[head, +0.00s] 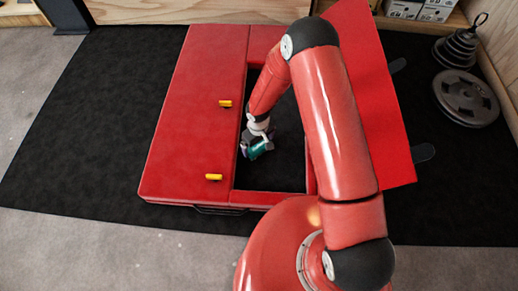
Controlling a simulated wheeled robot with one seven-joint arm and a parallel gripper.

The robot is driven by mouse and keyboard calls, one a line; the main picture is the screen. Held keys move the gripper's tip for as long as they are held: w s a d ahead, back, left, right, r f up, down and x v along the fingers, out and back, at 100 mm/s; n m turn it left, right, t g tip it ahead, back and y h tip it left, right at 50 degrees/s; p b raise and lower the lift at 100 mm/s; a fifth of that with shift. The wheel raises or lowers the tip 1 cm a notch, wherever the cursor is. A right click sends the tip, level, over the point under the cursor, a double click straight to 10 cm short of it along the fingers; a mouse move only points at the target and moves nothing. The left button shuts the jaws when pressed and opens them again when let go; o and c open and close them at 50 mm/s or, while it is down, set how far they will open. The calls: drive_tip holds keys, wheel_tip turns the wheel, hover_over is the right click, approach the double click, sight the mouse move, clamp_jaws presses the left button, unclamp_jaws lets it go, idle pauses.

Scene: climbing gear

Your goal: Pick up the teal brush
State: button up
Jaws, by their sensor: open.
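A small teal shape (261,150), which looks like the teal brush, shows right at my gripper, over the dark opening of a red case. My gripper (257,147) is open and points down into the opening, close to its left edge. The arm and gripper hide part of the teal shape. I cannot tell whether the fingers touch it or stand around it.
The red case (193,115) lies on a black mat (88,130), with two yellow catches (213,177) on its left panel. A red panel (382,110) stands tilted at the right. Weight plates (467,98) lie at the far right. The left mat is clear.

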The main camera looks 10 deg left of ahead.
sight(258, 146)
drive_tip(key=shift+f, duration=1.6)
drive_tip(key=shift+c, duration=0.4)
drive_tip(key=c, duration=0.7)
drive_tip(key=shift+o, duration=0.2)
drive_tip(key=shift+r, duration=0.15)
wheel_tip(258, 146, up, 20)
drive_tip(key=p, duration=0.3)
